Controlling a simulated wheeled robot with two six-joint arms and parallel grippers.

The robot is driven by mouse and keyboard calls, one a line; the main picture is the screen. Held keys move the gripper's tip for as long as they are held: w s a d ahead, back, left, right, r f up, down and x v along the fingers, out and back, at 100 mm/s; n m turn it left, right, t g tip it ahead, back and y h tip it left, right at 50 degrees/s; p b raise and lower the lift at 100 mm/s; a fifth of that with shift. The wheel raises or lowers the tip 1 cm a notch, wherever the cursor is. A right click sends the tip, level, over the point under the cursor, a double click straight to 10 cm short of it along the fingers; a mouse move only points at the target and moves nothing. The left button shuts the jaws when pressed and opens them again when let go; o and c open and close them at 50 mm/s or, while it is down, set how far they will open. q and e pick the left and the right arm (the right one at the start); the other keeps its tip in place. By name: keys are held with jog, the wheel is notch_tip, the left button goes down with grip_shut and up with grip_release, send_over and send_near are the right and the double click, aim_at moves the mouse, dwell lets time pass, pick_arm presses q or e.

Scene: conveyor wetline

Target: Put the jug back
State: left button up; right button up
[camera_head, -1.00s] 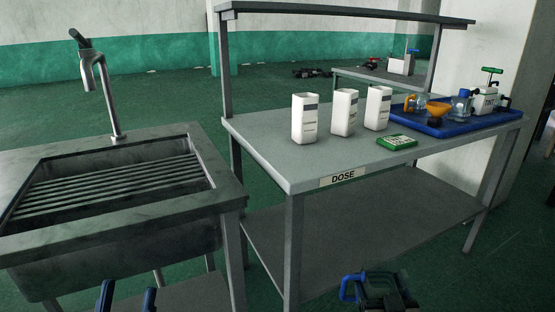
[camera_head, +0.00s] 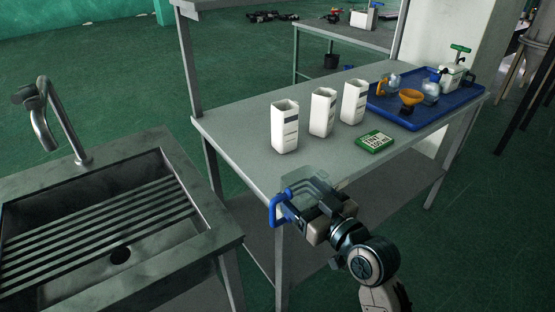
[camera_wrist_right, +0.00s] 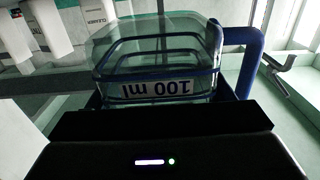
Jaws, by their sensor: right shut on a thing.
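The jug (camera_head: 308,184) is clear, with a blue handle (camera_head: 278,208) on its left. My right gripper (camera_head: 318,203) is shut on it and holds it at the dosing table's front edge, hiding the DOSE label's place. In the right wrist view the jug (camera_wrist_right: 155,60) fills the jaws; its "100 ml" label reads upside down and its blue handle is at right. It looks empty. The blue tray (camera_head: 425,113) lies at the table's far right, well apart from the jug. My left gripper is out of view.
Three white containers (camera_head: 323,111) stand in a row behind the jug. A green-edged device (camera_head: 374,141) lies right of them. The tray holds an orange funnel (camera_head: 411,99), orange-handled and blue-handled vessels and a green-topped container (camera_head: 453,73). A sink (camera_head: 110,235) is at left.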

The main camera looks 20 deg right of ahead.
jog(key=w, duration=0.1)
jog(key=w+r, duration=0.1)
jog(key=shift+w+a+r+p, duration=0.1)
jog(key=shift+w+p, duration=0.2)
jog(key=w, duration=0.4)
jog(key=w+f+p, duration=0.1)
jog(key=w, duration=0.3)
jog(key=w+d, duration=0.1)
jog(key=w, duration=0.4)
jog(key=shift+f, duration=0.25)
pick_arm(q)
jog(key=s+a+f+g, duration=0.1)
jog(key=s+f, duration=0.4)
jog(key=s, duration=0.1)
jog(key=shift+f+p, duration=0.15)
jog(key=shift+p, duration=0.15)
pick_arm(e)
jog(key=shift+w+f, duration=0.2)
jog(key=shift+f, duration=1.6)
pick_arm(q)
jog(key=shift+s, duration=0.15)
pick_arm(e)
jog(key=shift+f, duration=0.1)
jog(key=o, duration=1.1)
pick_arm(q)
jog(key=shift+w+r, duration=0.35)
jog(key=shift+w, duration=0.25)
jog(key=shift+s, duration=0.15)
